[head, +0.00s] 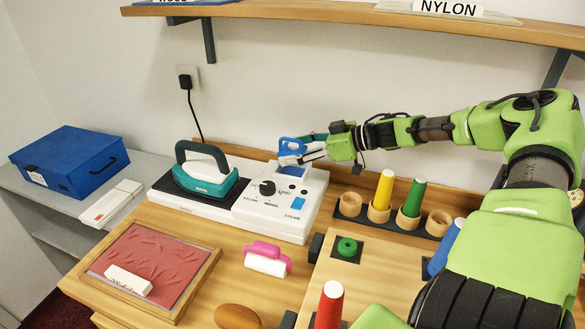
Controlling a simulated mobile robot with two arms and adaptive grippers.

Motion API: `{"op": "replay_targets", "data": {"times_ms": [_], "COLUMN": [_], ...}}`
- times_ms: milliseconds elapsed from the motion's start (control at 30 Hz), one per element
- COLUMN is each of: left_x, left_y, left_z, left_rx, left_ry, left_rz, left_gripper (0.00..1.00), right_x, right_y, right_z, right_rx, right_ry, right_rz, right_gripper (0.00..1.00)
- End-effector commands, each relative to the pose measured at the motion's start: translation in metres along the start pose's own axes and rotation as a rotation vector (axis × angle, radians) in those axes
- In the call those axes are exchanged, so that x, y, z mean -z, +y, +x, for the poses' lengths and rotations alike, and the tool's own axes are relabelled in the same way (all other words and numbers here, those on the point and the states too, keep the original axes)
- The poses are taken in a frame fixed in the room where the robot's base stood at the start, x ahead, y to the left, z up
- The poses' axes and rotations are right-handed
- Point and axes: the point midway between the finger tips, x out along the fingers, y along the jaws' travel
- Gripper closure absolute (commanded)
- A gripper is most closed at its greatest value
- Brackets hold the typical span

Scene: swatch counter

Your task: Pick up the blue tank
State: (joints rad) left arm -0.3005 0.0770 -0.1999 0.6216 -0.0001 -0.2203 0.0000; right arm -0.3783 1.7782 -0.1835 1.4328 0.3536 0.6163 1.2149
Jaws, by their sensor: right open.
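The blue tank (290,145), with a loop-shaped top, is at the back right of the white ironing station (252,216). My right gripper (304,149) reaches in from the right with its fingers open at the tank. One finger is in front of the tank and the other extends behind it. Part of the tank is hidden by the near finger, and I cannot tell whether either finger touches it. My left gripper is not in view.
A teal iron (207,178) rests on the station's black pad. Cones in wooden cups (379,214) stand right of the station, below my right arm. A pink roller (268,250) and a framed red cloth (150,262) lie in front. A shelf (330,12) runs above.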

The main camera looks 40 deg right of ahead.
Motion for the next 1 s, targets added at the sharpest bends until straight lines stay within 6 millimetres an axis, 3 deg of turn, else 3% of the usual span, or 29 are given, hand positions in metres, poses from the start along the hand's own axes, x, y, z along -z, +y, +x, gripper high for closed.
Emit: {"op": "replay_targets", "data": {"times_ms": [433, 600, 633, 1000], "left_x": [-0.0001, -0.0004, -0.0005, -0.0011], "left_y": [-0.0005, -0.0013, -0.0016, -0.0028], "left_z": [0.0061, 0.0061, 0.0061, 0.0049], "left_rx": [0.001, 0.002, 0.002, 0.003], "left_ry": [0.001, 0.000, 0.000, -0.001], "left_rz": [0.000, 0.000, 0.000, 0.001], "left_gripper": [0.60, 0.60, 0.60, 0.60], "right_x": [0.0009, 0.0008, 0.0008, 0.0046], "right_y": [-0.0003, -0.0003, -0.0003, -0.0003], "right_z": [0.0081, 0.0080, 0.0080, 0.0071], "right_rx": [0.000, 0.000, 0.000, 0.001], "right_ry": [0.001, 0.001, 0.001, 0.003], "right_rz": [0.000, 0.000, 0.000, -0.001], "right_gripper": [0.35, 0.79, 0.83, 0.83]}}
